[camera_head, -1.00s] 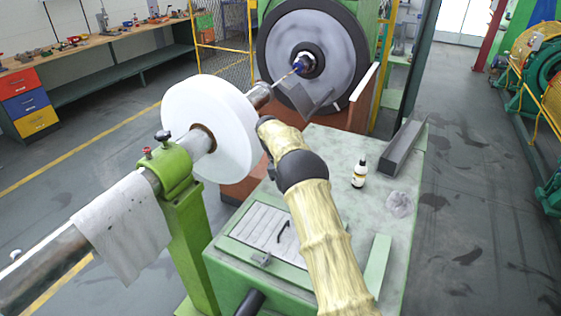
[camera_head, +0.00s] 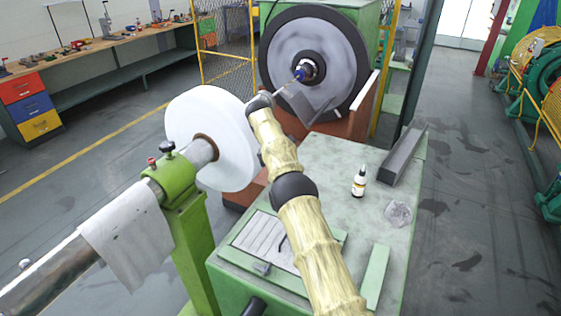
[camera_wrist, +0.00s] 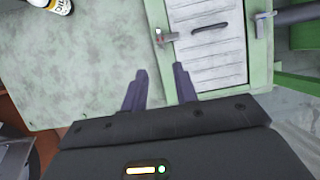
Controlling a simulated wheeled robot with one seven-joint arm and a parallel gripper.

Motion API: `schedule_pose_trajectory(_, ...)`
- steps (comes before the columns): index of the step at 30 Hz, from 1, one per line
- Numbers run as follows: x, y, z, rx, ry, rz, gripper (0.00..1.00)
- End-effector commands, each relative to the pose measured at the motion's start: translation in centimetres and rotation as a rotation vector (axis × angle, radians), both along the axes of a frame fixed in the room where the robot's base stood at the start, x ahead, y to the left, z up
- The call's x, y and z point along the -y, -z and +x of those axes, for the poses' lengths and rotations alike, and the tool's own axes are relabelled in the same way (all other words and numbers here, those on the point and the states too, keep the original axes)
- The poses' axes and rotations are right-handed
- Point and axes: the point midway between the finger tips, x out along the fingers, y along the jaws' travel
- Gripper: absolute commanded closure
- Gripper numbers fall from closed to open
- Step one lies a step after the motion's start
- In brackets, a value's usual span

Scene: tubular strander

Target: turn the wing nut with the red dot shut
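A green bearing stand (camera_head: 178,185) holds the shaft at left in the head view. A small red-topped fitting (camera_head: 152,162) and a black knob (camera_head: 168,148) sit on its top. The red one may be the wing nut with the red dot, but it is too small to tell its shape or turn. In the head view my arm reaches to the right of the white disc, and the fingers cannot be made out.
The white disc (camera_head: 212,138) stands between the stand and my arm. The green bench (camera_head: 330,160) carries a bottle (camera_head: 359,182), a dark channel (camera_head: 403,152) and a clear crumpled item (camera_head: 398,213). A white panel (camera_wrist: 208,45) with latches lies beyond my fingers. A cloth (camera_head: 128,235) hangs over the shaft.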

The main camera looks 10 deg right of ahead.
Motion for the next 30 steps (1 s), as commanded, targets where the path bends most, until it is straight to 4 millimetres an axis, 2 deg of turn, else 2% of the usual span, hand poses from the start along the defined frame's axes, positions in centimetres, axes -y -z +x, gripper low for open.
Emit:
schedule_pose_trajectory(1,-0.1,-0.8,0.1,-0.002,-0.001,0.0,0.71)
schedule_pose_trajectory(9,-0.5,-1.8,0.3,0.0,-0.001,0.0,0.71)
schedule_pose_trajectory(30,-0.6,-1.8,0.4,0.002,0.001,0.001,0.71)
